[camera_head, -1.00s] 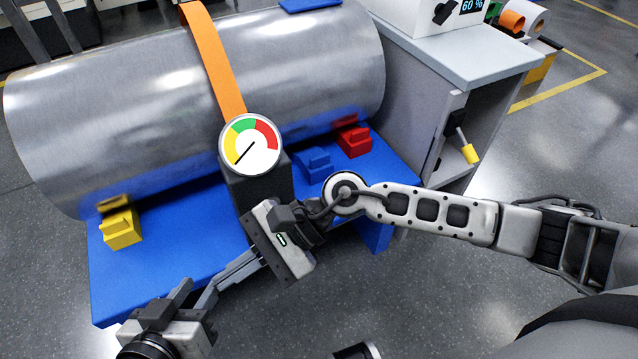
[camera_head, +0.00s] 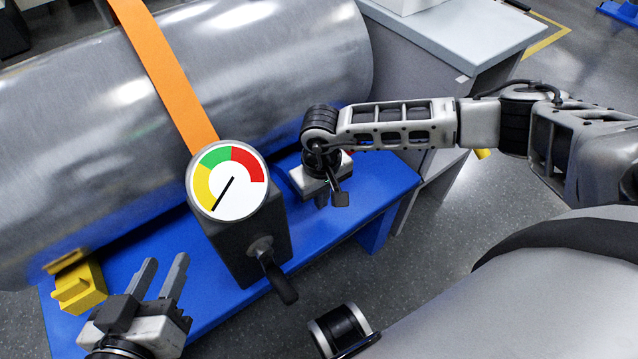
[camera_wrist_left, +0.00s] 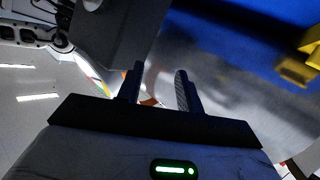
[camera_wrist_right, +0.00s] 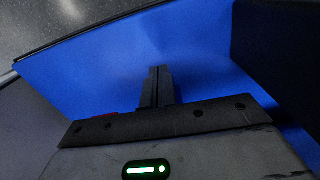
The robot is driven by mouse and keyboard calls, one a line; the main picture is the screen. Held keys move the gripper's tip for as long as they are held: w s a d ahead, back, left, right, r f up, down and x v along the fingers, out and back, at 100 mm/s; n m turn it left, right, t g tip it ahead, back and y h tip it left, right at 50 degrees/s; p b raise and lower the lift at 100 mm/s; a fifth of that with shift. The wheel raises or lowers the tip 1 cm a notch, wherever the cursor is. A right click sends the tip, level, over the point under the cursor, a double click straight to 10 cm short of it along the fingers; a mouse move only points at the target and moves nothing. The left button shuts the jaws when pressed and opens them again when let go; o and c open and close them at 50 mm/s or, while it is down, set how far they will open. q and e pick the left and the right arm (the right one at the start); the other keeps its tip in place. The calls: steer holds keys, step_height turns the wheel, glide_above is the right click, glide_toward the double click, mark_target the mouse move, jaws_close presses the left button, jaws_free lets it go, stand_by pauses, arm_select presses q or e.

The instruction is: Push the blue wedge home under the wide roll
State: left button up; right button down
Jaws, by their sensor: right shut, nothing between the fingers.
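The wide roll (camera_head: 250,75) is a large silver cylinder lying along the back of the blue bench (camera_head: 385,185). My right gripper (camera_head: 321,198) points down over the bench, right of the gauge, close to the roll's front.
A dial gauge (camera_head: 228,182) on a dark box with a lever (camera_head: 278,278) stands between my grippers. A yellow wedge (camera_head: 80,288) sits at the roll's left end. An orange strap (camera_head: 165,75) crosses the roll. A grey cabinet (camera_head: 465,40) stands at the back right.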

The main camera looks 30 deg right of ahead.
mark_target(320, 213)
step_height(320, 213, down, 4)
steer(key=shift+w+r+b, duration=0.1)
steer(key=shift+w+b, duration=0.05)
steer(key=shift+b, duration=0.35)
steer(key=w, duration=0.2)
steer(key=shift+w+a+r+b, duration=0.2)
steer(key=shift+w+b, duration=0.1)
steer(key=shift+w, duration=0.05)
steer(key=shift+w+r, duration=0.1)
steer(key=shift+w, duration=0.4)
arm_select(q)
steer(key=shift+w+d+r+n+t+h, duration=0.2)
steer(key=shift+r+n+h, duration=0.05)
steer(key=shift+r, duration=0.1)
steer(key=shift+w+d+r+n+t+h, duration=0.15)
steer(key=shift+d+r+n+t+h, duration=0.1)
steer(key=shift+r, duration=0.1)
arm_select(e)
steer(key=shift+w, duration=0.1)
arm_select(q)
steer(key=shift+a, duration=0.1)
